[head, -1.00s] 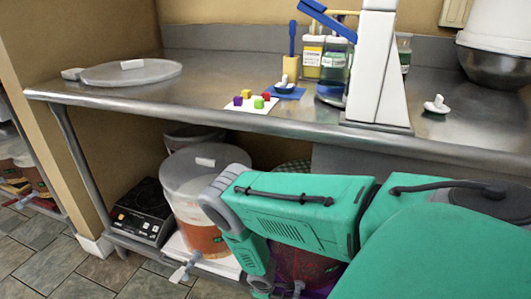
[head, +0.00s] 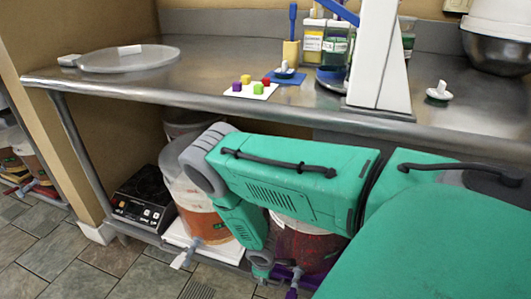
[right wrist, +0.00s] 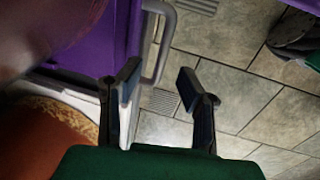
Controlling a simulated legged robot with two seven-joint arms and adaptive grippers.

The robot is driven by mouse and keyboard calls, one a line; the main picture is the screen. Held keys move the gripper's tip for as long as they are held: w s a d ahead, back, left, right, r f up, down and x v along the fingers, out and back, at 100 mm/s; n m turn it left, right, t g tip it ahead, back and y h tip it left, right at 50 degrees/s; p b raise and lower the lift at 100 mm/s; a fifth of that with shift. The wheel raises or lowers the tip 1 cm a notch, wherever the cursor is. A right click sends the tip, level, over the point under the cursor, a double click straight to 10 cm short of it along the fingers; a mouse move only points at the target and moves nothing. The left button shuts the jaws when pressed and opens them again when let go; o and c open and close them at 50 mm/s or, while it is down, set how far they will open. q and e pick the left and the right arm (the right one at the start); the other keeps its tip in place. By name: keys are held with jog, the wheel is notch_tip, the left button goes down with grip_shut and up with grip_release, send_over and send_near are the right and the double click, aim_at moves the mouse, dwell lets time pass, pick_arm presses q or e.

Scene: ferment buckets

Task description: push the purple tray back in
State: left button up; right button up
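The purple tray (right wrist: 122,28) shows at the upper left of the right wrist view, with a pale bar handle (right wrist: 160,45) on its edge. In the head view only a small part of the purple tray (head: 283,272) shows low on the shelf, below a bucket of dark red contents (head: 305,245) and partly behind my right arm. My right gripper (right wrist: 158,78) is open and empty; its fingers lie just below the handle in the right wrist view, and contact cannot be told. My left gripper is not in view.
A white tray (head: 176,230) holding a bucket of orange contents (head: 205,222) sits left of the purple one. A black hot plate (head: 145,203) is further left. The steel table (head: 180,93) overhangs the shelf. Tiled floor (head: 120,270) in front is clear.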

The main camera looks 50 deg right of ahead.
jog(key=shift+s+a+r, duration=0.1)
jog(key=shift+a+r, duration=0.05)
jog(key=shift+r, duration=0.75)
jog(key=shift+s+a+r, duration=0.1)
jog(key=shift+r, duration=0.85)
jog(key=shift+s+a+r, duration=0.1)
jog(key=shift+a+r, duration=0.05)
jog(key=shift+r, duration=0.75)
jog(key=s+a+r+m+y, duration=0.2)
jog(key=s+a+r+m, duration=0.2)
jog(key=s+a+r, duration=0.85)
notch_tip(320, 180, up, 12)
jog(key=s+p, duration=0.2)
jog(key=p, duration=1.1)
jog(key=shift+s+a+f, duration=0.2)
jog(key=shift+f, duration=0.05)
jog(key=shift+f, duration=0.1)
jog(key=shift+s, duration=0.1)
